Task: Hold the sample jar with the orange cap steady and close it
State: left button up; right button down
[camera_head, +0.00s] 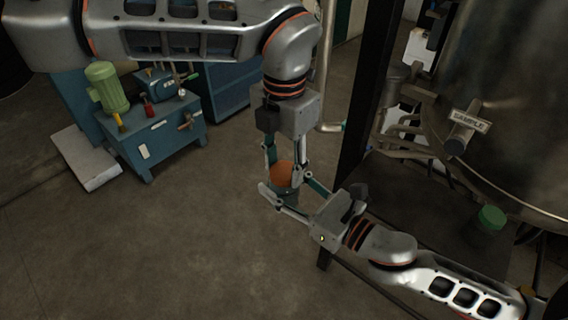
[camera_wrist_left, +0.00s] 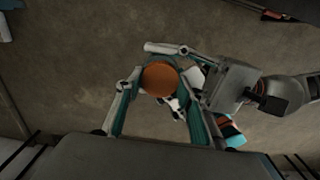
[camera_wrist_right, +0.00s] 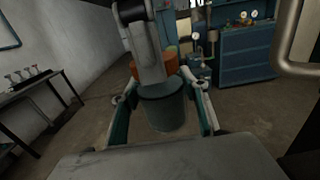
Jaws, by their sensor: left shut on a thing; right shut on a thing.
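The sample jar (camera_wrist_right: 163,108) is a grey-green cylinder between the fingers of my right gripper (camera_wrist_right: 163,98), which is shut on it from the side. The orange cap (camera_head: 282,174) is at the top of the jar; it also shows in the left wrist view (camera_wrist_left: 160,79) as a round disc. My left gripper (camera_head: 284,167) reaches down from above and is shut on the cap. In the right wrist view the cap (camera_wrist_right: 171,62) is partly covered by my left gripper. I cannot tell whether the cap is seated on the rim. The jar is held in the air, about upright.
A metal tank with a SAMPLE tag (camera_head: 468,121) and pipes stands at the right, behind a dark post (camera_head: 366,90). A green-capped thing (camera_head: 491,217) is beneath it. A blue pump unit (camera_head: 160,135) stands at the left. The floor in front is clear.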

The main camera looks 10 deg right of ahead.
pick_arm(q)
jog(key=m, duration=0.7)
jog(key=shift+m, duration=0.3)
jog(key=m, duration=0.5)
jog(key=shift+m, duration=0.4)
jog(key=o, duration=1.2)
jog(key=shift+o, duration=0.2)
jog(key=shift+r, duration=2.25)
jog(key=shift+c, duration=0.4)
